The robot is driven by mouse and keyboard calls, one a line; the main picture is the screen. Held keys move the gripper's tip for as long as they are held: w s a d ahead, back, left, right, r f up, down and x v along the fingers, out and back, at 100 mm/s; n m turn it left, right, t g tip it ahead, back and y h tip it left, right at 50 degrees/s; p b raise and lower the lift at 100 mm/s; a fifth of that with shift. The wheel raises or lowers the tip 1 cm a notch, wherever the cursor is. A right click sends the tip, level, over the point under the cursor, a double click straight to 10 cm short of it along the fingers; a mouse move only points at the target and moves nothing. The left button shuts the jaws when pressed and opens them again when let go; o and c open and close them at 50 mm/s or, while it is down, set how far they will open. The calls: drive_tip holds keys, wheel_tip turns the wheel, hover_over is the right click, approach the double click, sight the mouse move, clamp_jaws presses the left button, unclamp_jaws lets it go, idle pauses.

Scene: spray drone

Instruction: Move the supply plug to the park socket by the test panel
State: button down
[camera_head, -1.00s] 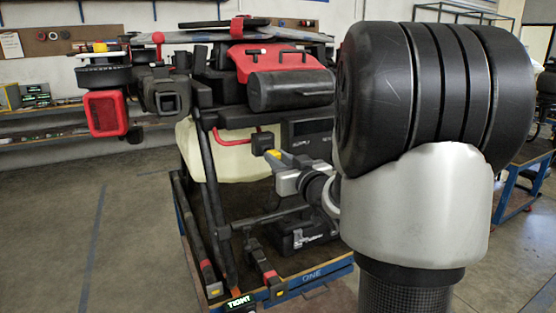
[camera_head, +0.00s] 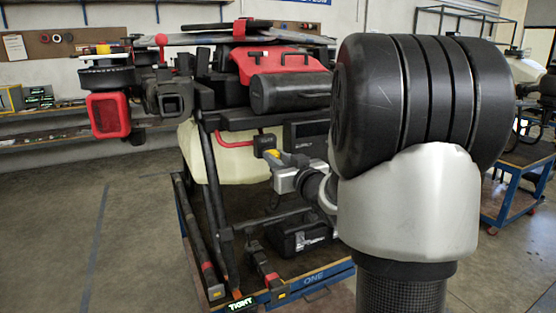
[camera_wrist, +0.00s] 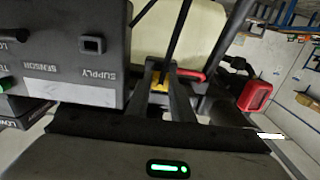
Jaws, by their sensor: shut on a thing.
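My gripper (camera_head: 272,156) is beside the drone, just left of the dark test panel (camera_head: 307,135). It is shut on the supply plug, a small black block (camera_head: 264,143) with a red cable (camera_head: 243,143). In the wrist view my gripper (camera_wrist: 160,82) shows a yellow part between its fingers, and the red cable (camera_wrist: 191,74) leads off to the right. Most of the plug is hidden there. The test panel (camera_wrist: 62,62) appears upside down, with SUPPLY and SENSOR lettering and an empty-looking square socket (camera_wrist: 92,44). I cannot tell which socket is the park socket.
The drone's black frame legs and pale tank (camera_head: 230,163) are close to my gripper. A black cylinder (camera_head: 288,92) is above the panel. A black box (camera_head: 298,238) lies low on the blue-edged cart (camera_head: 325,277). The floor at left is clear.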

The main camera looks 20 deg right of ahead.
drive_tip(key=shift+w, duration=0.25)
drive_tip(key=c, duration=1.5)
unclamp_jaws()
drive_tip(key=shift+o, duration=0.2)
drive_tip(key=shift+s, duration=0.1)
drive_tip(key=s, duration=1.7)
drive_tip(key=shift+s+d+b, duration=0.15)
drive_tip(key=shift+d+b, duration=0.1)
drive_tip(key=shift+b, duration=0.15)
drive_tip(key=shift+r, duration=0.1)
